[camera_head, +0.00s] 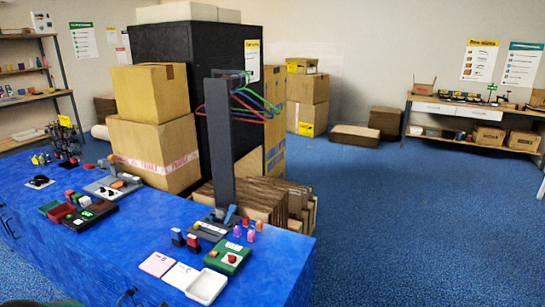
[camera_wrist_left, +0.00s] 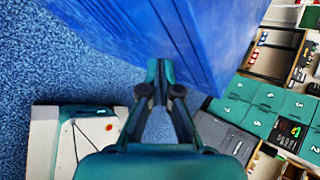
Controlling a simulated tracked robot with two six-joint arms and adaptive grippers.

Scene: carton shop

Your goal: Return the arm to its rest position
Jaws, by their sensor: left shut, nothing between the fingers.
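My left gripper (camera_wrist_left: 158,72) shows in the left wrist view with its two dark and teal fingers together at the tips and nothing between them. It is beside the blue side (camera_wrist_left: 150,30) of what looks like the workbench; I cannot tell whether it touches it. In the head view the blue workbench (camera_head: 120,240) runs across the lower left. Only small dark parts show at that view's bottom edge, and I cannot tell if they belong to my arm. My right gripper is in neither view.
On the bench are pink and white cards (camera_head: 157,264), a white tray (camera_head: 206,286), a green box (camera_head: 227,259) and a grey post (camera_head: 221,150). Cartons (camera_head: 152,143) stand behind. Open blue floor (camera_head: 400,220) lies right. Teal numbered panels (camera_wrist_left: 262,98) show in the wrist view.

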